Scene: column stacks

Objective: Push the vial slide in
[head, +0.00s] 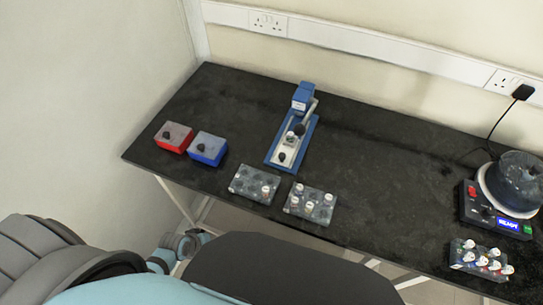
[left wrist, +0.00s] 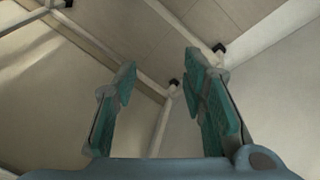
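A blue-based bench device (head: 270,160) stands upright near the middle of the dark table, with a blue head (head: 303,96) at its far end. A pale slide (head: 287,150) with a black knob lies along its near part. A second black knob sits further back, by the lever. I cannot tell how far in the slide is, or whether it holds a vial. My left gripper (left wrist: 160,75) is open and empty in the left wrist view, with floor and table legs beyond it, away from the device. My right gripper is not in view.
Two vial racks (head: 240,190) (head: 325,214) stand at the near table edge. Red (head: 177,142) and blue (head: 199,157) boxes with grey lids are on the left. A round machine (head: 510,225) and another rack (head: 462,264) are on the right. The table between is clear.

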